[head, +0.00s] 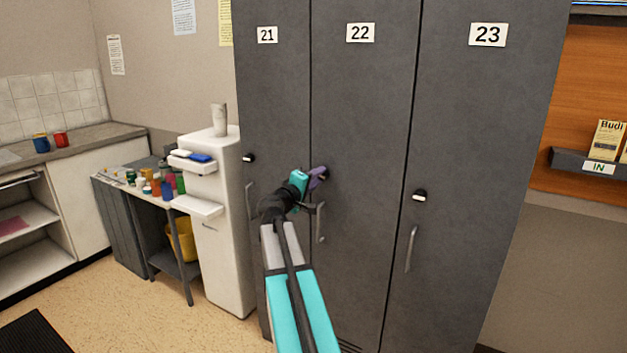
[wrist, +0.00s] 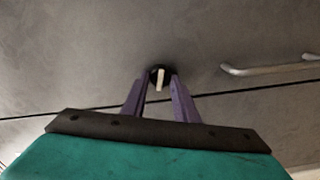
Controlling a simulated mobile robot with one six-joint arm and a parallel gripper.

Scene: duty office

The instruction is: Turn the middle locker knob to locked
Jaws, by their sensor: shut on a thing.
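The middle locker (head: 365,110), number 22, is dark grey and its door is shut. Its knob (wrist: 160,76) is round and black with a white bar, which stands nearly upright in the wrist view. My gripper (head: 319,177) is at the left side of this door, and its purple fingers hide most of the knob in the head view. In the wrist view the fingers (wrist: 160,84) lie on either side of the knob, shut on it. The locker's handle (head: 320,223) is below the gripper; it also shows at the upper right in the wrist view (wrist: 270,65).
Locker 21 (head: 272,100) and locker 23 (head: 480,120) flank it, each with its own knob and handle. A white cabinet (head: 222,255) and a cluttered small table (head: 130,190) stand left.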

